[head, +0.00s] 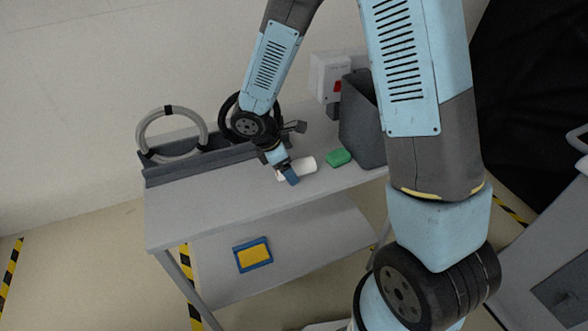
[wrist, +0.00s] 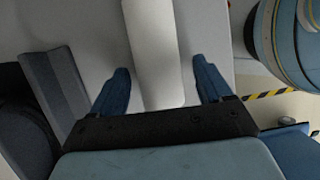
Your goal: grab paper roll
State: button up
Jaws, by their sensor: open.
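The white paper roll (head: 304,166) lies on the top of the grey cart (head: 240,213). In the wrist view the roll (wrist: 153,50) runs from the top edge down between my two blue fingers, with a gap on each side. My gripper (wrist: 163,85) is open around its near end. In the head view my gripper (head: 284,178) is low over the roll and hides part of it. The wrist view does not clearly show how high the fingers are above the surface.
A green block (head: 338,158) lies right of the roll, beside a dark grey bin (head: 362,125). A grey holder with a ring (head: 172,128) stands at the back left. A white box with a red switch (head: 330,78) is behind. The front of the cart top is clear.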

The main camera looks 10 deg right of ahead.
jog(key=c, duration=1.2)
